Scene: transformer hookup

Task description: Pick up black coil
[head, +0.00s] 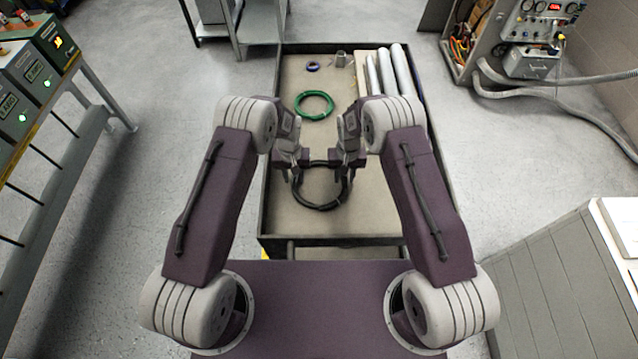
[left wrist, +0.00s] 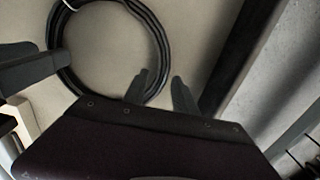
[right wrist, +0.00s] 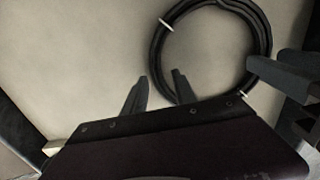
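The black coil (head: 320,207) lies on the floor of the tray cart, near its front end. It is a ring of cable with small light ties, seen in the right wrist view (right wrist: 266,38) and the left wrist view (left wrist: 160,40). My left gripper (head: 290,177) is at the coil's left side and my right gripper (head: 347,176) at its right side. In the left wrist view the left fingers (left wrist: 163,88) stand apart with the cable near the gap between them. The right fingers (right wrist: 160,92) also stand apart beside the cable. Contact with the coil cannot be told.
The cart tray (head: 375,226) has raised dark walls. A green coil (head: 314,104), a small blue ring (head: 313,67) and a grey cup-like part (head: 341,58) lie farther back. Several pale tubes (head: 388,72) lie along the right wall. Equipment benches stand left and right.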

